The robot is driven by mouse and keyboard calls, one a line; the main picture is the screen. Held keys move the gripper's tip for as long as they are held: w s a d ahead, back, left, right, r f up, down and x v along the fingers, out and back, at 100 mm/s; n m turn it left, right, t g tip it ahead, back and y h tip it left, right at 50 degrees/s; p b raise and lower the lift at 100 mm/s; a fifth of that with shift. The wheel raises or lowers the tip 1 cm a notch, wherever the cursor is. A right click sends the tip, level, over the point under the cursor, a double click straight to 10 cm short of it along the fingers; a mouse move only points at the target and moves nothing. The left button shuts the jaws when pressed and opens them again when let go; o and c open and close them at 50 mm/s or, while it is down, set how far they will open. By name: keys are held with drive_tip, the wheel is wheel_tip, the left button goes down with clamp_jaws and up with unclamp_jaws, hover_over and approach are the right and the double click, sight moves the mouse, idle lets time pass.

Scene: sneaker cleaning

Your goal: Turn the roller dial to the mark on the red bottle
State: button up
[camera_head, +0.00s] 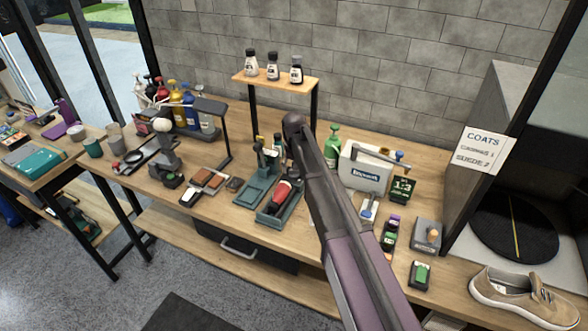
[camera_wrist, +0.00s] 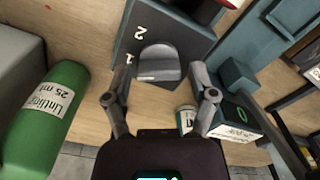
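In the wrist view, a grey rounded dial (camera_wrist: 160,64) with a pale line near its lower edge sits on a dark block (camera_wrist: 190,38) with white numerals 1 and 2. My gripper (camera_wrist: 161,80) is open, one finger to each side of the dial; contact cannot be told. In the head view, the red bottle (camera_head: 284,188) lies in a teal cradle (camera_head: 268,217); its mark is too small to make out. A red part (camera_wrist: 205,8) shows at the wrist view's top edge. My arm hides my gripper in the head view.
A green bottle (camera_wrist: 45,115) lies close to the left finger in the wrist view. A small labelled container (camera_wrist: 187,119) is near the right finger, with a dark box (camera_wrist: 236,122) beyond. In the head view, a white case (camera_head: 366,172) stands right of my arm.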

drive_tip(key=shift+n, duration=0.4)
idle(0.3)
